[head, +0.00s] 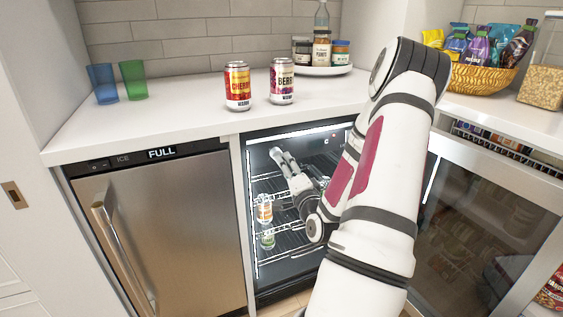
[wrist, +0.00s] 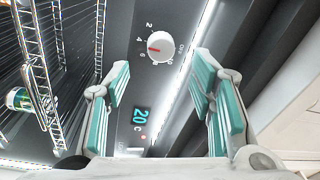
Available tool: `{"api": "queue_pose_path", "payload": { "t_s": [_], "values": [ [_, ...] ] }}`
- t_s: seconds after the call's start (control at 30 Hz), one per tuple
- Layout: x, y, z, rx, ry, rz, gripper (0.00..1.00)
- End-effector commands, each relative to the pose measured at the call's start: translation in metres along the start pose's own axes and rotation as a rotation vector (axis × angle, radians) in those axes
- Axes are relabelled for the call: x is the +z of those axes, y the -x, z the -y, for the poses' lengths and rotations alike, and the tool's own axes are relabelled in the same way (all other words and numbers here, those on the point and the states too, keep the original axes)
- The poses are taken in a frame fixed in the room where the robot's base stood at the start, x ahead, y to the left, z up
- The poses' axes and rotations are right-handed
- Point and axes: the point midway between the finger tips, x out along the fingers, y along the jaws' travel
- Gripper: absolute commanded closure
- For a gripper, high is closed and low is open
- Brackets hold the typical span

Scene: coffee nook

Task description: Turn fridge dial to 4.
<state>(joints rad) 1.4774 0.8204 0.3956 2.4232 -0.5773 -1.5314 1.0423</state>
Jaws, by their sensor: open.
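The fridge dial (wrist: 160,47) is a white round knob with a red pointer, on a dark panel inside the fridge. Its pointer faces left, about between the 4 and the 6; the exact reading is hard to tell. OFF is printed to the right of the dial. My gripper (wrist: 161,70) is open and empty, its teal-padded fingers either side of the dial in the picture, with no visible contact.
A blue display (wrist: 139,118) on the panel reads 20 C. Wire shelves with cans (head: 265,210) are on the left inside the fridge. The open glass door (head: 480,215) stands to the right of my arm. Two cans (head: 237,87) (head: 282,82) stand on the counter above.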

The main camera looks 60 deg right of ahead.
Motion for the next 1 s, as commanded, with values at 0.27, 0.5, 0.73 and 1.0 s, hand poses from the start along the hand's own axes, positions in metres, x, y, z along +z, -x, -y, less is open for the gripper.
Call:
{"api": "queue_pose_path", "payload": {
  "t_s": [0.27, 0.5, 0.73, 1.0],
  "values": [
    [-0.001, 0.044, -0.001, 0.003, 0.000, -0.002, 0.50],
    [0.000, 0.054, 0.000, 0.000, 0.001, -0.001, 0.50],
    [0.000, 0.054, 0.000, 0.000, 0.001, -0.001, 0.50],
    [0.000, 0.054, 0.000, 0.000, 0.001, -0.001, 0.50]
  ]
}}
